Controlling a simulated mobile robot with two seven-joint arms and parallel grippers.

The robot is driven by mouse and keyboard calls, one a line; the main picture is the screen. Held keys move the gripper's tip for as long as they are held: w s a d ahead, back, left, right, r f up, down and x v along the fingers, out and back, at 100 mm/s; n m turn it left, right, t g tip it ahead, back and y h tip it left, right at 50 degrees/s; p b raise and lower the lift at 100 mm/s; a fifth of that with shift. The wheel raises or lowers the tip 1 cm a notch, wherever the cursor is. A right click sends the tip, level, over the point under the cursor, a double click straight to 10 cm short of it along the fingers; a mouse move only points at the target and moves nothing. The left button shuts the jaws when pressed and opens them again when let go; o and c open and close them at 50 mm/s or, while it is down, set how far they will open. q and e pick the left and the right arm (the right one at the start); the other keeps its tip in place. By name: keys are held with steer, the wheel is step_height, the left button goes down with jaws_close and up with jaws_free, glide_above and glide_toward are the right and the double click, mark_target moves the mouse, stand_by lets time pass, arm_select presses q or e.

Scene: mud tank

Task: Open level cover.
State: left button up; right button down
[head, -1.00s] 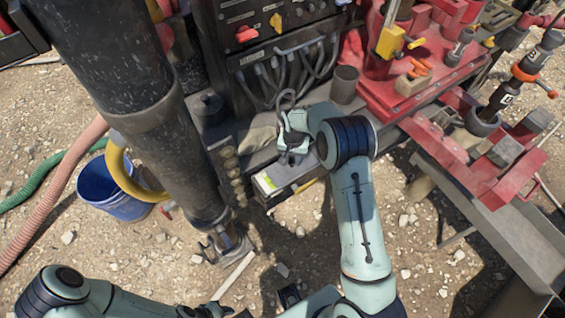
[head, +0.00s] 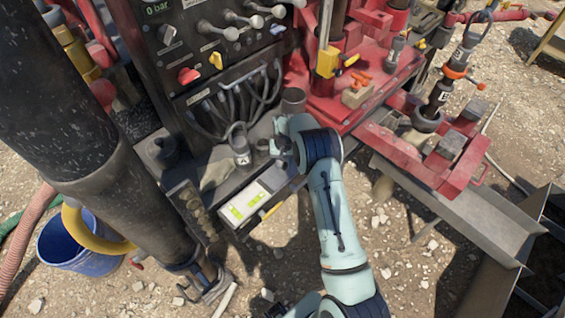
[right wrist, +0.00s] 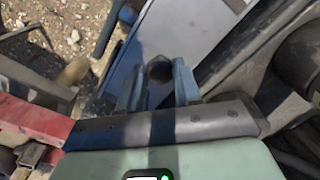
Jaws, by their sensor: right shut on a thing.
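The level (head: 240,211) is a long low box in the middle of the head view, with a pale face and bright green strips showing at its near left end. Its grey cover (head: 272,179) lies over the far right part, beside my right gripper (head: 281,153). In the right wrist view a dark round knob (right wrist: 159,71) stands on a pale grey plate (right wrist: 172,38), which looks like the cover. My right gripper (right wrist: 158,88) has a finger on each side of this knob and is shut on it. My left gripper is out of view.
A black control panel (head: 205,62) with levers and hoses stands behind the level. Red machinery (head: 330,105) is to the right. A thick dark column (head: 90,160) and a blue bucket (head: 72,250) are at left. Gravel lies in front.

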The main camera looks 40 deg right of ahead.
steer(key=c, duration=0.8)
jaws_free()
step_height(320, 180, up, 13)
steer(key=shift+r, duration=0.2)
